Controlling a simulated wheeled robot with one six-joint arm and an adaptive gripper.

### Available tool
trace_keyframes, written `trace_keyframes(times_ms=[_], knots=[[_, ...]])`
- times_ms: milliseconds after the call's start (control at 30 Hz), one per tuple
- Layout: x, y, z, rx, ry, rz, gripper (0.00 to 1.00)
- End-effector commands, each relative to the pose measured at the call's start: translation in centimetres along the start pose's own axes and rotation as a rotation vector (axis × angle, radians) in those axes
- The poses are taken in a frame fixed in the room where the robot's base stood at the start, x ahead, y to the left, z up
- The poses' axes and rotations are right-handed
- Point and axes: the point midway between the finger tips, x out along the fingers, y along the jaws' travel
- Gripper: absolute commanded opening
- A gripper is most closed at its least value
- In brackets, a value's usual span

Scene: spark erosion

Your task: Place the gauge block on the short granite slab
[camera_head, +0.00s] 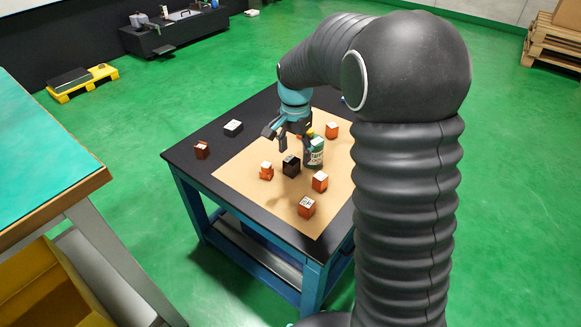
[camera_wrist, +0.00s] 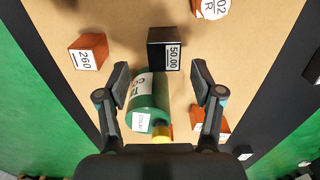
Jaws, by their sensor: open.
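The gauge block, a black block labelled 50.00 (camera_wrist: 165,57), stands on the tan mat (camera_wrist: 125,20) in the wrist view. It also shows in the head view (camera_head: 291,168), just below my gripper (camera_head: 296,146). In the wrist view, my gripper (camera_wrist: 161,76) is open, its fingers apart on either side of the picture's middle. The gauge block appears just ahead of the fingertips, roughly centred, and is not held.
A green can (camera_head: 314,153) stands close beside the gauge block; in the wrist view it (camera_wrist: 150,106) shows between my fingers. Several orange blocks stand around, including one labelled 260 (camera_wrist: 88,52) and one (camera_head: 266,171) left of the gauge block. The tabletop's left side is mostly clear.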

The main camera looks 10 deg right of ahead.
Motion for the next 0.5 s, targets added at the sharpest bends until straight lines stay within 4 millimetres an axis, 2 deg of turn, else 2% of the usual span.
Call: trace_keyframes(times_ms=[400, 500], knots=[[4.7, -0.5, 0.7, 0.000, -0.001, 0.002, 0.67], [5.2, -0.5, 0.7, 0.000, -0.001, 0.001, 0.67]])
